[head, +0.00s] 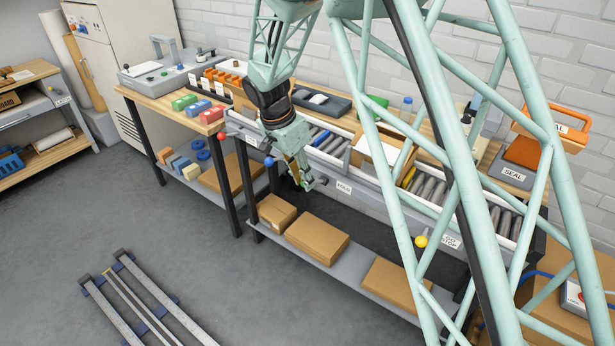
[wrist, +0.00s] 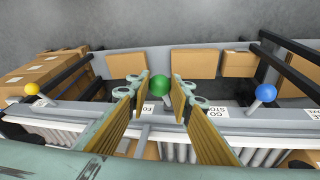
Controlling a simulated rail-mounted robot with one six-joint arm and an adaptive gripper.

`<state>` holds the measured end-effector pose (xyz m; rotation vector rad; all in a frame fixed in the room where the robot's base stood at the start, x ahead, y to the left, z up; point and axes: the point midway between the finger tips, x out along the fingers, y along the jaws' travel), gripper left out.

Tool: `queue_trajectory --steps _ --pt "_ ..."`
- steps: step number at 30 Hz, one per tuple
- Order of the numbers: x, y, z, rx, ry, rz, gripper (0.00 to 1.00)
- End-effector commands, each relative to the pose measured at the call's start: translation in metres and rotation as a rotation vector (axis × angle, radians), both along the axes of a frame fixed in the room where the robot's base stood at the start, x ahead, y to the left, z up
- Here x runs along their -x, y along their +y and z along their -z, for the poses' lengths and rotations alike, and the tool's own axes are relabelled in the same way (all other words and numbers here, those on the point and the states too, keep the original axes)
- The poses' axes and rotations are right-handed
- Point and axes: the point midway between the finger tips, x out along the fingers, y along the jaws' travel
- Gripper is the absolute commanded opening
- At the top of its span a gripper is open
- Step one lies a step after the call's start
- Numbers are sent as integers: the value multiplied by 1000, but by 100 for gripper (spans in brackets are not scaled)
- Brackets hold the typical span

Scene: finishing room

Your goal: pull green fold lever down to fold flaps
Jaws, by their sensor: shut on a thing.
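The green fold lever's round knob (wrist: 160,87) is between the two fingers of my gripper (wrist: 161,98) in the wrist view. The fingers are shut on it, one on each side. In the head view my gripper (head: 301,180) is at the front rail of the conveyor, just left of the FOLD label (head: 344,187). The knob is mostly hidden there by the fingers. An open carton (head: 378,150) sits on the conveyor behind the rail, partly hidden by my arm frame, so its flaps are unclear.
A blue-knobbed lever (head: 269,161) stands left of my gripper and a yellow-knobbed lever (head: 421,241) to the right. Flat cartons (head: 317,237) lie on the shelf below. An orange-handled SEAL unit (head: 522,154) is at the right.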

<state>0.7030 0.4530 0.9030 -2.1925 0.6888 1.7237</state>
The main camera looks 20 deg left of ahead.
Motion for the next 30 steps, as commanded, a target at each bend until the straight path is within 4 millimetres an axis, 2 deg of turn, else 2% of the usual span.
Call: queue_trajectory --steps 1,3,12,30 --pt "6 0 9 3 4 0 1" --pt "10 1 14 4 6 1 1" --pt "20 5 31 4 6 2 1" --pt "25 5 39 9 12 3 1"
